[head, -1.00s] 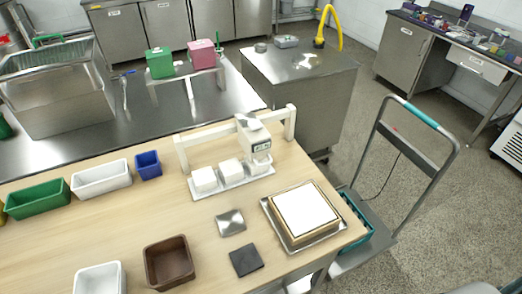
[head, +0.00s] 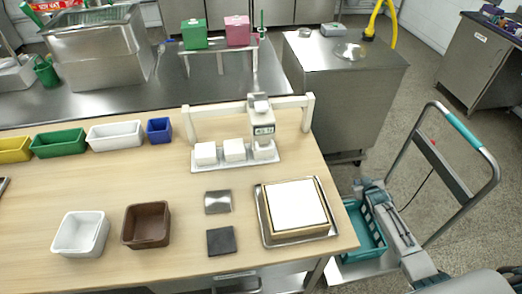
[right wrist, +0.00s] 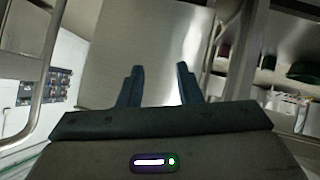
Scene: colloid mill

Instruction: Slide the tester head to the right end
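The tester head (head: 261,125), a white block with a small dark display, sits on a white crossbar (head: 218,109) held between two posts. It is right of the bar's middle, above the rightmost of three white blocks, with a short stretch of bar between it and the right post (head: 308,111). My right gripper (head: 368,184) is low at the right, beyond the table edge and well apart from the head. In the right wrist view my right gripper (right wrist: 160,82) has its two dark fingers spread with nothing between them. My left gripper is not in view.
The white blocks stand on a tray (head: 215,167) under the bar. A framed white panel on a metal tray (head: 264,228) lies at the table's right. A teal basket (head: 368,243) and a trolley handle (head: 483,150) are near my right arm. Bins line the left.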

